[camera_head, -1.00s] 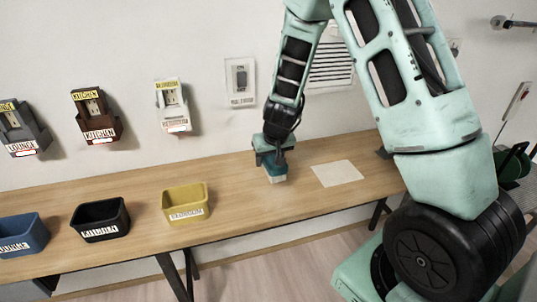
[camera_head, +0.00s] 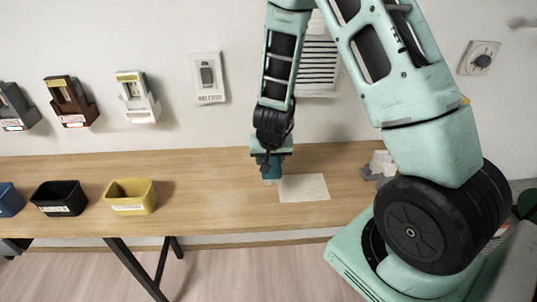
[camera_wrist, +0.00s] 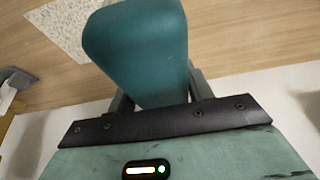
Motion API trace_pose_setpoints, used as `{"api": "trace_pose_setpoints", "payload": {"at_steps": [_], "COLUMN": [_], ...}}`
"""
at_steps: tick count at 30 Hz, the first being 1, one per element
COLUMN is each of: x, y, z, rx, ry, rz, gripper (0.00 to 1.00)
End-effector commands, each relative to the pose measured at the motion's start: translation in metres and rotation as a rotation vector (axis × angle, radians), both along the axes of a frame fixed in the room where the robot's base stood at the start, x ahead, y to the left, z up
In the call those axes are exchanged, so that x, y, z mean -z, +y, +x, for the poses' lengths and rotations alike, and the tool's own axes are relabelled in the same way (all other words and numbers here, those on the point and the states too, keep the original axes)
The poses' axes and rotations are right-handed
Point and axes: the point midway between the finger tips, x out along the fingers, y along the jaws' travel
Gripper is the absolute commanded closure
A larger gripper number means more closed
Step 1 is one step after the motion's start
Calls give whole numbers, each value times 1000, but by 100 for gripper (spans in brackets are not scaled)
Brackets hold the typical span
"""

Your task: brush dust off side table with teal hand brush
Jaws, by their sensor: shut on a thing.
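My gripper (camera_head: 268,170) is shut on the teal hand brush (camera_wrist: 140,50), whose rounded body fills the upper middle of the wrist view. In the head view the brush (camera_head: 274,175) points down over the wooden table (camera_head: 215,200), just left of a pale speckled sheet-like patch (camera_head: 304,188). The patch also shows at the upper left of the wrist view (camera_wrist: 68,22). I cannot tell whether the bristles touch the table. No separate dust is clear to me; the patch may be it.
A yellow bin (camera_head: 130,197), a black bin (camera_head: 59,198) and a blue bin (camera_head: 9,200) stand on the left. Labelled holders hang on the wall, with a switch plate (camera_head: 207,77). Small grey and white items (camera_head: 380,165) stand right of the patch.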

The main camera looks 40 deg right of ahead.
Motion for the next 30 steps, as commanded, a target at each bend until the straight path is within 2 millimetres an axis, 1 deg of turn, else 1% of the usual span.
{"api": "trace_pose_setpoints", "payload": {"at_steps": [14, 20, 30], "x": [-1, 14, 53], "y": [0, 0, 0], "z": [-1, -1, -1], "rx": [2, 3, 2], "ry": [1, 1, 1], "rz": [-1, -1, -1], "gripper": [73, 73, 73]}}
